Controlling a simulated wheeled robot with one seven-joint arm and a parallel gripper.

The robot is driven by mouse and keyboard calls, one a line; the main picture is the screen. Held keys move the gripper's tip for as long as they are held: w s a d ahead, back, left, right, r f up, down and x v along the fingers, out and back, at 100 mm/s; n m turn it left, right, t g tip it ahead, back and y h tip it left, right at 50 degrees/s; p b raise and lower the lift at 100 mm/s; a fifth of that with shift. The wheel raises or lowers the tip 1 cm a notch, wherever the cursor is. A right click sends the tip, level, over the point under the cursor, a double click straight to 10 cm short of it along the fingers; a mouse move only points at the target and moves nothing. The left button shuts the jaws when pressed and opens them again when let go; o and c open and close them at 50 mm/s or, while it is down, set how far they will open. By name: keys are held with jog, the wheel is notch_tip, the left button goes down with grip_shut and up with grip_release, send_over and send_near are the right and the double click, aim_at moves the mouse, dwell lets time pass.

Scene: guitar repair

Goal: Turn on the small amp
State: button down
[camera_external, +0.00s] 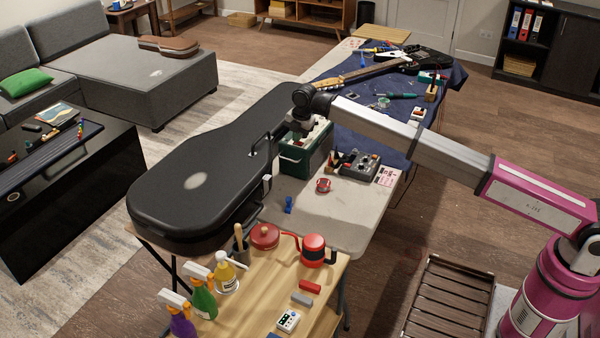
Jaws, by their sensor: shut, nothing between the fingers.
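A small dark green box with a pale top (292,164) stands on the table beside the black guitar case; it looks like the small amp. Its controls are too small to make out, and my arm's end hides part of its top. My gripper (297,126) points down at the amp's upper left part, close to the case. It is shut and empty. I cannot tell whether it touches the amp. No power light can be made out.
The large black guitar case (165,205) lies just left of the amp. A grey pedal-like device (358,166) and a red round item (323,185) are to its right. An electric guitar (425,60) lies on the blue cloth behind. The pale table front (335,222) is mostly clear.

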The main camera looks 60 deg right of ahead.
aim_at(302, 143)
jog(key=shift+s+f, duration=0.5)
jog(key=shift+s, duration=0.25)
notch_tip(302, 143, up, 15)
jog(key=shift+w+r, duration=0.1)
jog(key=shift+s, duration=0.35)
dwell(0.3)
jog(key=f, duration=0.4)
jog(key=w+f, duration=0.1)
jog(key=f, duration=0.4)
jog(key=w+f, duration=0.1)
jog(key=f, duration=0.4)
jog(key=shift+w, duration=0.1)
